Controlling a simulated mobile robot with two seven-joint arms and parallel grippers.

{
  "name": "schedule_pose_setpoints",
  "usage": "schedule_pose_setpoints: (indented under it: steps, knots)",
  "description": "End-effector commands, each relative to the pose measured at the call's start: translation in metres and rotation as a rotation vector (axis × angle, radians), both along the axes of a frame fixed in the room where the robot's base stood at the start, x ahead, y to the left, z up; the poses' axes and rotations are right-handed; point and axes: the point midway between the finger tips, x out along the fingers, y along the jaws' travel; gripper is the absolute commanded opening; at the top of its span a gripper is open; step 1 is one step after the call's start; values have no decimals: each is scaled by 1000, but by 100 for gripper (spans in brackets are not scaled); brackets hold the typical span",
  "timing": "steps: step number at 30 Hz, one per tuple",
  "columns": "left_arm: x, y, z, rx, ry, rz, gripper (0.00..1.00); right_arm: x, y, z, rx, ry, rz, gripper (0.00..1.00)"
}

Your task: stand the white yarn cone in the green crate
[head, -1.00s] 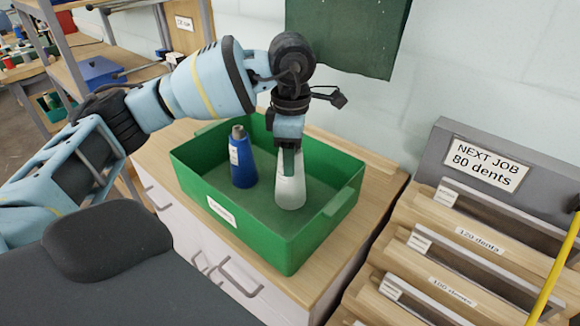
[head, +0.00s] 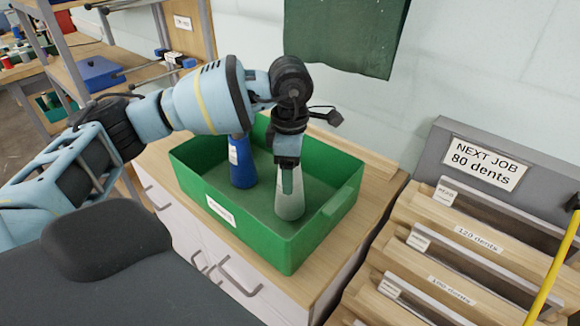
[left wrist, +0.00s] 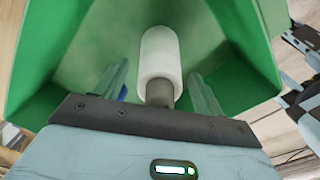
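The white yarn cone (head: 290,204) appears to stand upright on the floor of the green crate (head: 235,226), in its right part. In the left wrist view the white cone (left wrist: 160,58) has its narrow grey-brown tip towards me. My left gripper (head: 287,178) points down over the cone's top. In the left wrist view my left gripper (left wrist: 160,82) has its fingers spread on either side of the tip, with gaps visible on both sides. My right gripper is out of view.
A blue cone (head: 242,165) stands in the crate to the left of the white one. The crate sits on a wooden-topped cabinet (head: 325,290). A stepped rack (head: 470,240) with labels stands at the right. A green cloth (head: 345,35) hangs on the wall behind.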

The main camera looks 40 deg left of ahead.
Motion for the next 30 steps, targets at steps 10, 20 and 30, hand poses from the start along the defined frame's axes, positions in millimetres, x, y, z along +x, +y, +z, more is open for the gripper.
schedule_pose_setpoints:
  steps: [10,20,30]
  knots:
    - [1,0,11,0,-4,1,70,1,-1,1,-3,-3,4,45]
    - [1,-1,73,-1,-5,-1,70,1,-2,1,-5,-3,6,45]
    - [1,0,118,0,0,-1,70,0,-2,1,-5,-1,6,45]
